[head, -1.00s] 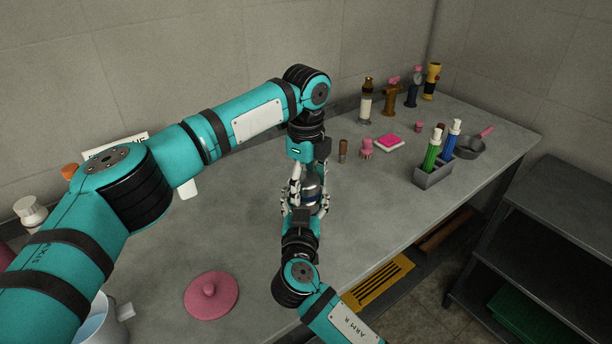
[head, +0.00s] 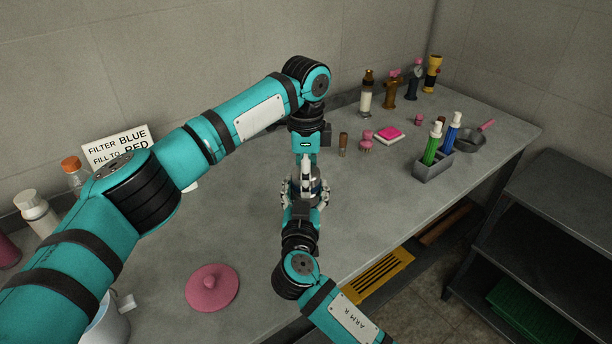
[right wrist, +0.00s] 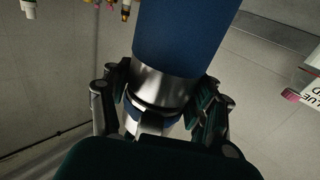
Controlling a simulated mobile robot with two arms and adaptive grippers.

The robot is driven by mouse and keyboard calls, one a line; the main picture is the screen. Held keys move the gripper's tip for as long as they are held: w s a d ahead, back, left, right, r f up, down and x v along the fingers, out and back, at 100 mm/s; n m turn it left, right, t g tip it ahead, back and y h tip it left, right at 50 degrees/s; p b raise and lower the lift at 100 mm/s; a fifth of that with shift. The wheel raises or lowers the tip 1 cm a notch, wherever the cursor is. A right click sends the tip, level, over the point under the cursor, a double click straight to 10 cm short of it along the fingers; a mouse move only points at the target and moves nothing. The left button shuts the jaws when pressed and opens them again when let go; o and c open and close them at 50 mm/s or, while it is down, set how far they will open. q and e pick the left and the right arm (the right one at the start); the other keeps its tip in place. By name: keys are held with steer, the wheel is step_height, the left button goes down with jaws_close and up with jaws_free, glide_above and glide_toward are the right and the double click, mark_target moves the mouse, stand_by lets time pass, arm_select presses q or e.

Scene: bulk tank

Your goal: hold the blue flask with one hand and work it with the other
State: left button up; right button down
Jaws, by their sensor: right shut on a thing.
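The blue flask (head: 315,186) stands out between my two grippers in the head view, mostly hidden by them. In the right wrist view its blue body (right wrist: 183,35) and a steel band (right wrist: 160,85) fill the middle. My right gripper (head: 305,192) reaches it from the front and is shut around the steel band, with fingers on both sides. My left gripper (head: 305,165) points down from above at the flask's top. Its fingers appear edge-on, so their opening and any contact with the flask cannot be made out.
A pink lid (head: 212,288) lies on the counter at front left. A grey holder (head: 433,170) with green and blue bottles stands at right, beside a pan (head: 470,140). Several bottles and tools line the back. Bare counter lies around the flask.

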arm_select(q)
steer(key=shift+n, duration=0.3)
steer(key=o, duration=1.3)
steer(key=shift+r, duration=0.15)
step_height(320, 180, up, 4)
steer(key=shift+r, duration=0.25)
steer(key=shift+c, duration=0.5)
step_height(320, 180, up, 3)
steer(key=shift+f+m, duration=0.1)
steer(key=shift+m, duration=1)
steer(key=shift+f, duration=3.9)
steer(key=shift+c, duration=0.4)
